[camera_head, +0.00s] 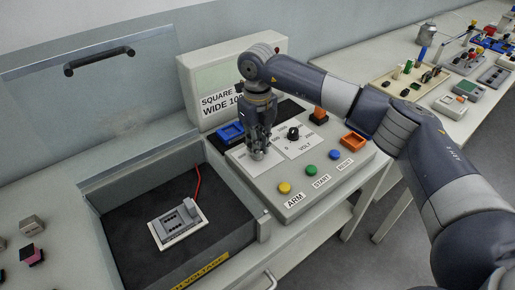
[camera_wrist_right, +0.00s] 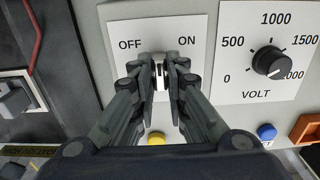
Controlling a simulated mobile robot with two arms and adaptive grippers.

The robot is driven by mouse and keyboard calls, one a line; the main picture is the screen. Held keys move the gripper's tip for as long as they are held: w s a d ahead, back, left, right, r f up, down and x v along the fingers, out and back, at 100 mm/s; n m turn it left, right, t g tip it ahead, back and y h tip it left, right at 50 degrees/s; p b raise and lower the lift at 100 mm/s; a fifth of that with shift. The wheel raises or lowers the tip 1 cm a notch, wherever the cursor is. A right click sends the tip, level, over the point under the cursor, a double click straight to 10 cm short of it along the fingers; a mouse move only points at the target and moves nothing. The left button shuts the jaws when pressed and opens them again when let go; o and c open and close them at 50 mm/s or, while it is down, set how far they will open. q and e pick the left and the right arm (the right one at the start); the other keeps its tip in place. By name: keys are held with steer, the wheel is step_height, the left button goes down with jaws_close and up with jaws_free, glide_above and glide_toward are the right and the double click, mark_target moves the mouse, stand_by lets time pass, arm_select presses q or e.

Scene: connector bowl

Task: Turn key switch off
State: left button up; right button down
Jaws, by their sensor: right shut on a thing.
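The key switch (camera_wrist_right: 159,70) is a pale, narrow knob on a white plate (camera_wrist_right: 148,30) marked OFF at left and ON at right. In the right wrist view it stands between the two fingertips of my right gripper (camera_head: 258,150), and the fingers are shut on it. The knob points roughly up and down the picture; its exact setting is partly hidden by the fingers. In the head view the gripper points down at the left part of the grey control panel (camera_head: 325,178) and mostly covers the switch. My left gripper is not in view.
A black voltage dial (camera_wrist_right: 268,60) sits right of the switch. Yellow (camera_head: 284,187), green (camera_head: 311,170) and blue (camera_head: 335,155) buttons line the panel's front. Blue (camera_head: 230,132) and orange (camera_head: 353,142) sockets flank it. An open-lidded bay (camera_head: 215,240) holds a small device (camera_head: 177,223) at left.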

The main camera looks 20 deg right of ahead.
steer(key=n+b, duration=0.2)
steer(key=n, duration=0.2)
steer(key=shift+n, duration=0.3)
steer(key=n+b, duration=0.1)
steer(key=n, duration=0.3)
steer(key=shift+n, duration=0.3)
steer(key=c, duration=1.6)
jaws_free()
steer(key=shift+r, duration=0.15)
step_height(320, 180, up, 12)
